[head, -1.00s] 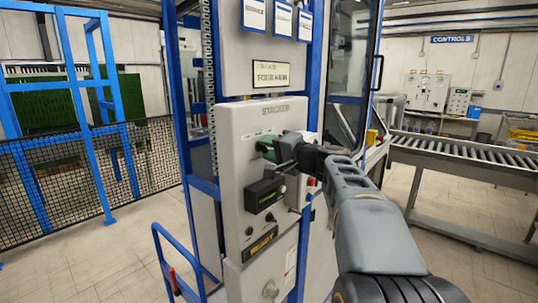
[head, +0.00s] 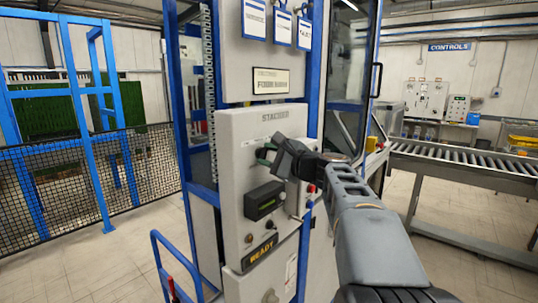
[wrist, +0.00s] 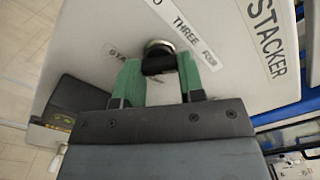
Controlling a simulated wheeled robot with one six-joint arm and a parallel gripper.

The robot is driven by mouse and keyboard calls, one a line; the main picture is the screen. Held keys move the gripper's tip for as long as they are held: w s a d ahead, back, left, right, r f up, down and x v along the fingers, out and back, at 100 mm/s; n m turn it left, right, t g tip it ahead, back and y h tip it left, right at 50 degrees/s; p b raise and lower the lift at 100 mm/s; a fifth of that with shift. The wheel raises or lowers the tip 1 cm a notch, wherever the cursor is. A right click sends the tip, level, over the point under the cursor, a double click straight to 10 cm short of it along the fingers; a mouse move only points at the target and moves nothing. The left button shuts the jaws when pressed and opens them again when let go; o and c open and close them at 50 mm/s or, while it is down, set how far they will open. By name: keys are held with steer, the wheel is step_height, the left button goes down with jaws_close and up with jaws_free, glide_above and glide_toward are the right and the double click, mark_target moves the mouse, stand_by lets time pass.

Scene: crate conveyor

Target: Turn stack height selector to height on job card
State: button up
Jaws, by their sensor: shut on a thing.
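The stack height selector is a small black knob (wrist: 158,62) with a silver collar on the pale stacker panel (head: 235,165). My gripper (head: 266,155) is at the panel's upper part, and its green fingers (wrist: 157,80) stand on both sides of the knob, shut on it in the wrist view. Printed words above the knob include THREE and what looks like FOUR; part of the scale is hidden. The knob's pointer direction cannot be made out. The job card (head: 271,82) above the panel appears to read FOUR HIGH, though it is blurred.
Below the gripper are a dark display box (head: 264,201), a yellow READY sign (head: 260,252) and small buttons. Blue frame posts flank the panel. A roller conveyor (head: 465,165) runs at right; a mesh fence (head: 60,190) stands at left.

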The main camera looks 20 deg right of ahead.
steer(key=shift+m, duration=0.8)
steer(key=shift+f+m, duration=0.1)
steer(key=shift+m, duration=0.2)
steer(key=o, duration=0.9)
steer(key=shift+o, duration=0.2)
steer(key=shift+s, duration=0.1)
steer(key=b+v, duration=0.3)
steer(key=v, duration=1)
steer(key=shift+s, duration=0.35)
